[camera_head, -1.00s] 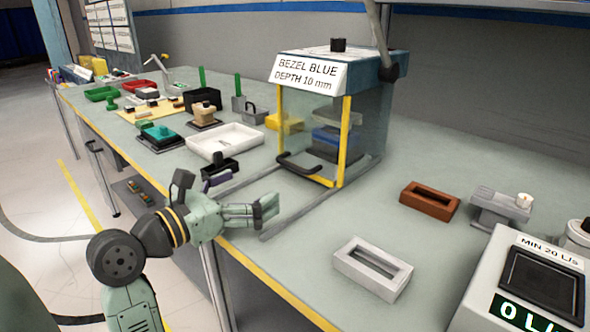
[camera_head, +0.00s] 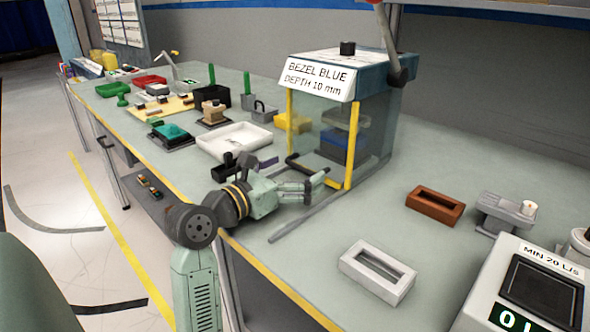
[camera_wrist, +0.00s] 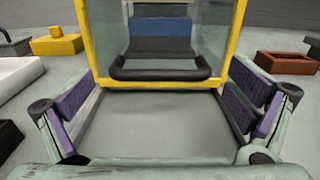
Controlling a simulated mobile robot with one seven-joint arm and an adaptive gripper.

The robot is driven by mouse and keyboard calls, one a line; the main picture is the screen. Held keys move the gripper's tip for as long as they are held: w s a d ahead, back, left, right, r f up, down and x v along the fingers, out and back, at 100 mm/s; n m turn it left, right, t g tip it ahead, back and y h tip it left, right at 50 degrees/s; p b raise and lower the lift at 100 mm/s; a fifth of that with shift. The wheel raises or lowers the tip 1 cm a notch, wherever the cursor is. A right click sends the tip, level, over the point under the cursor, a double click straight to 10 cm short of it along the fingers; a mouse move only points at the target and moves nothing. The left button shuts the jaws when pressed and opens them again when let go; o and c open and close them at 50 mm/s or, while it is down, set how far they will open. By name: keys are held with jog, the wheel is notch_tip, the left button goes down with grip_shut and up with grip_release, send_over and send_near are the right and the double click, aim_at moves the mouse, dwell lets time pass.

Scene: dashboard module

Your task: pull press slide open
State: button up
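The press (camera_head: 345,112) stands on the bench, labelled "BEZEL BLUE DEPTH 10 mm", with a clear, yellow-edged front. A dark bar handle (camera_wrist: 160,67) runs across the low front of the press in the wrist view; it shows partly in the head view (camera_head: 302,164). A blue block (camera_wrist: 160,29) sits inside behind the clear panel. My gripper (camera_wrist: 160,108) is open and empty, its fingers on either side of the view, with the handle ahead of it and apart from it. In the head view my gripper (camera_head: 310,190) is low in front of the press, beside the handle.
Two rails (camera_head: 305,220) run along the bench from the press. A white tray (camera_head: 232,140) lies left. A brown frame (camera_head: 436,205), a light frame (camera_head: 377,272) and a display box (camera_head: 525,285) stand right. A yellow block (camera_wrist: 56,42) is left of the press.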

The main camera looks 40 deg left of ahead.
jog(key=c, duration=1.4)
jog(key=shift+s, duration=0.1)
jog(key=shift+c, duration=0.3)
